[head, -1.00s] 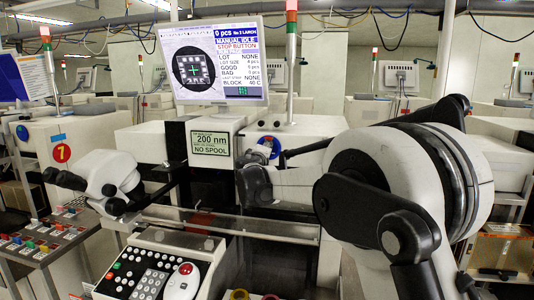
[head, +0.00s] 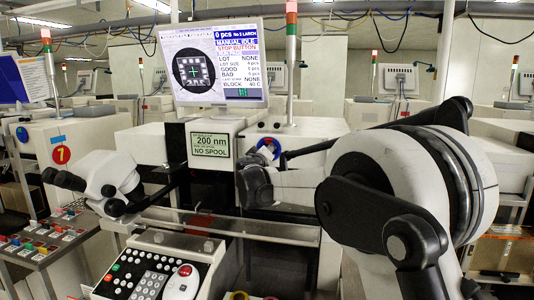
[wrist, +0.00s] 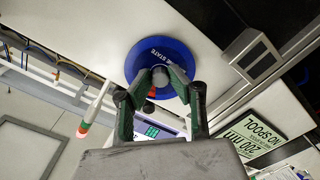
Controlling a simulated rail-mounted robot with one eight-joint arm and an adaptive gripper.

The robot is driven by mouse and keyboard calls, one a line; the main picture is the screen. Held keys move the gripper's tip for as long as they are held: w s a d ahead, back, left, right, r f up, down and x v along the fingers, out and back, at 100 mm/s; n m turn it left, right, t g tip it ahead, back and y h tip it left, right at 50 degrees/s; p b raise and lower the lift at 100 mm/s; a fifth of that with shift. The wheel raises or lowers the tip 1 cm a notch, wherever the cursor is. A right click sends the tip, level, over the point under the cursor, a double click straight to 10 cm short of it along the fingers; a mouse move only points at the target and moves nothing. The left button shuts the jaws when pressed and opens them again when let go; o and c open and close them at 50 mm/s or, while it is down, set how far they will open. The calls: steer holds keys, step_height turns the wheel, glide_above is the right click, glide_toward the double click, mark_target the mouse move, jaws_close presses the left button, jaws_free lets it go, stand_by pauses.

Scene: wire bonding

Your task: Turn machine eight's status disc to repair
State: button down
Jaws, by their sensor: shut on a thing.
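The status disc (wrist: 157,62) is blue with the word STATE on its rim, mounted on a white machine face. A bit of orange-red shows near its centre; most of the centre is hidden by my gripper. My gripper (wrist: 160,80) is shut on the disc's grey central knob (wrist: 160,76), one finger on each side. In the head view the disc (head: 268,147) shows as a small blue patch beside the gripper, partly covered. I cannot read which state it points to.
A microscope (head: 105,180) and a keypad console (head: 150,270) are in front. Signal lamp posts (head: 291,60) rise behind. Machine seven, with its red tag (head: 61,155), stands left.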

steer(key=c, duration=1.6)
jaws_free()
steer(key=s, duration=0.4)
steer(key=s+a, duration=0.1)
steer(key=s, duration=0.7)
steer(key=shift+a, duration=0.35)
